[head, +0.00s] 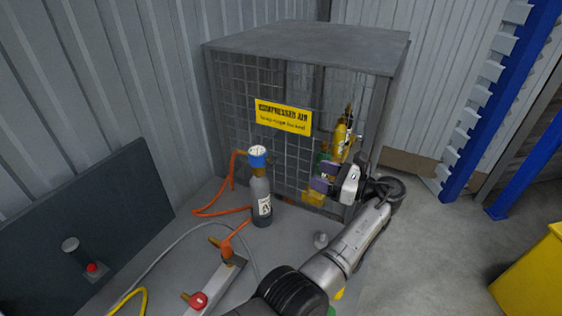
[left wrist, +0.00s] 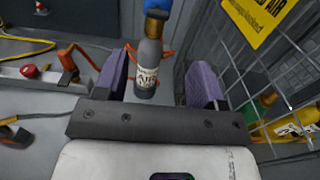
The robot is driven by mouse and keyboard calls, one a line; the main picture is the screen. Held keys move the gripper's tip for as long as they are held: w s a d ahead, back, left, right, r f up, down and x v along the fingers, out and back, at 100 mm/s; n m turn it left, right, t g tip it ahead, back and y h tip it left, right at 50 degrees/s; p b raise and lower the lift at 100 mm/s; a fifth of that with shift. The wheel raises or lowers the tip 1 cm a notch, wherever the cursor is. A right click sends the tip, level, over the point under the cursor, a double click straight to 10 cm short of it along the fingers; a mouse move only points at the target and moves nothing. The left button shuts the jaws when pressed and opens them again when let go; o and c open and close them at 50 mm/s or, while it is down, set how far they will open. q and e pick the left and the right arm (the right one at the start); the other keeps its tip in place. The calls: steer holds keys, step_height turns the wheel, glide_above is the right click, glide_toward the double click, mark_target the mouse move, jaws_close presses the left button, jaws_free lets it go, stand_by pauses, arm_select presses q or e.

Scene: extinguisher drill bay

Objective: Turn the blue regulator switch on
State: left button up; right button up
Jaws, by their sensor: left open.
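The blue regulator (head: 258,152) sits on top of a small upright grey cylinder (head: 261,195) with a white label, in front of the mesh cage. My left gripper (head: 323,178) is open, with purple finger pads, to the right of the regulator and apart from it. In the left wrist view the cylinder (left wrist: 147,68) shows between and beyond the two open fingers. The blue regulator (left wrist: 157,4) is cut off by the top edge there. The switch's position is too small to tell. My right gripper is not in view.
A grey mesh cage (head: 305,44) with a yellow sign (head: 283,117) holds yellow cylinders (head: 341,140) close behind my gripper. An orange hose (head: 212,212) runs left of the grey cylinder. A block with a red knob (head: 198,300) lies in front. A dark panel (head: 75,225) stands left.

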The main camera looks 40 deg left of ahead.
mark_target(276, 161)
arm_select(q)
steer(key=a, duration=0.4)
steer(key=s+a, duration=0.1)
steer(key=a, duration=0.4)
steer(key=s+a, duration=0.1)
steer(key=a, duration=0.3)
steer(key=shift+s+a+b, duration=0.2)
steer(key=shift+s+b, duration=0.05)
steer(key=shift+b, duration=0.1)
steer(key=c, duration=0.9)
steer(key=shift+c, duration=0.2)
